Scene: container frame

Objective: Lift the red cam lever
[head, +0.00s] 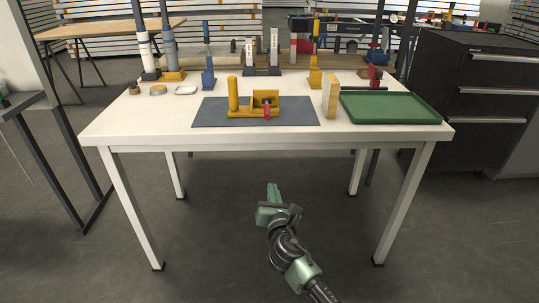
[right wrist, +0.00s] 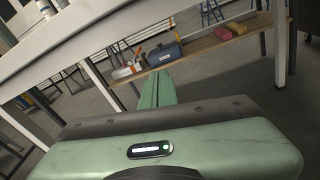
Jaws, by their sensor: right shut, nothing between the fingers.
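The red cam lever (head: 267,111) is small and hangs at the front of a yellow fixture (head: 240,113). The fixture has an upright yellow post and sits on a dark grey mat (head: 209,113) on the white table. My right gripper (head: 272,187) is green and shut, with nothing between its fingers. It is below and in front of the table's front edge, well apart from the lever. In the right wrist view its closed fingers (right wrist: 157,88) point out under the table; the lever does not show there. My left gripper is not in view.
The white table (head: 160,125) has a front edge between my right gripper and the fixture. A yellow and white block (head: 330,96) and a green tray (head: 388,107) stand right of the mat. Several upright tools line the back. The table's front left is clear.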

